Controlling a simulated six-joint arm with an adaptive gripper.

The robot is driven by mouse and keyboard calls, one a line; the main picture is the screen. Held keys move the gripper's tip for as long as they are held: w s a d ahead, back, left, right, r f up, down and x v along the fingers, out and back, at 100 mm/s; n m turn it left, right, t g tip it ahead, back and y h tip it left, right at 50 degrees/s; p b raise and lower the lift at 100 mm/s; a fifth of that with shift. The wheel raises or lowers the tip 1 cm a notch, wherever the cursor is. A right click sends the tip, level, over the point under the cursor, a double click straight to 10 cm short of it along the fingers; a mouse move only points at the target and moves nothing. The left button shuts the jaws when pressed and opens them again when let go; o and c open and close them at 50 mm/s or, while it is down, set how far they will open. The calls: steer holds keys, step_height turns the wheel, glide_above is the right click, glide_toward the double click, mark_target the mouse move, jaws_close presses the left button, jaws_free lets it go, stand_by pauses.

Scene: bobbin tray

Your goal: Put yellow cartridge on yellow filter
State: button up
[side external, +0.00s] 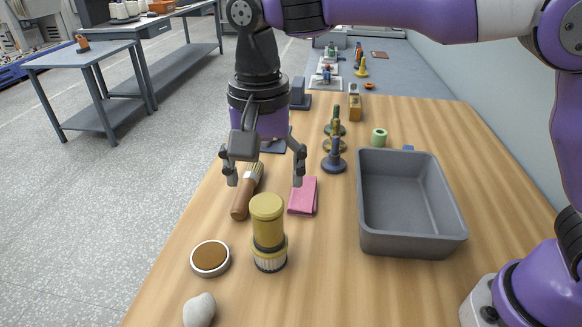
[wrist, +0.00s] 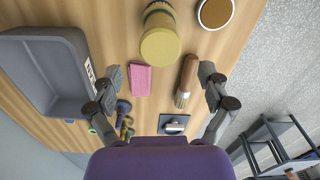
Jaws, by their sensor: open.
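My gripper (side external: 265,183) is open and empty. In the side external view it hangs above and behind the cartridge, over the brush and pink cloth, apart from the stack. In the wrist view its two fingertips (wrist: 160,76) are spread wide with nothing held between them.
A grey bin (side external: 366,228) stands right of the stack. A brush (side external: 243,200), a folded pink cloth (side external: 303,196), a round brown-topped tin (side external: 210,258) and a pale stone (side external: 199,309) lie nearby. Dark spindles (side external: 334,160) and a green roll (side external: 379,137) stand farther back.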

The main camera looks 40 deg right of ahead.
steer(key=r, duration=0.1)
steer(key=d+r, duration=0.1)
steer(key=r, duration=0.1)
steer(key=d+r, duration=0.1)
steer(key=shift+s+r, duration=0.1)
steer(key=shift+r, duration=0.05)
steer(key=s+d+r+n+t, duration=0.2)
steer(key=s+d+n+t, duration=0.15)
steer(key=d, duration=0.65)
steer(key=s+d+f+n+t, duration=0.2)
steer(key=s+d+f+n, duration=0.2)
steer(key=s+d, duration=0.3)
steer(key=shift+s+d+f, duration=0.4)
steer(key=shift+s+f, duration=0.1)
steer(key=shift+s, duration=0.25)
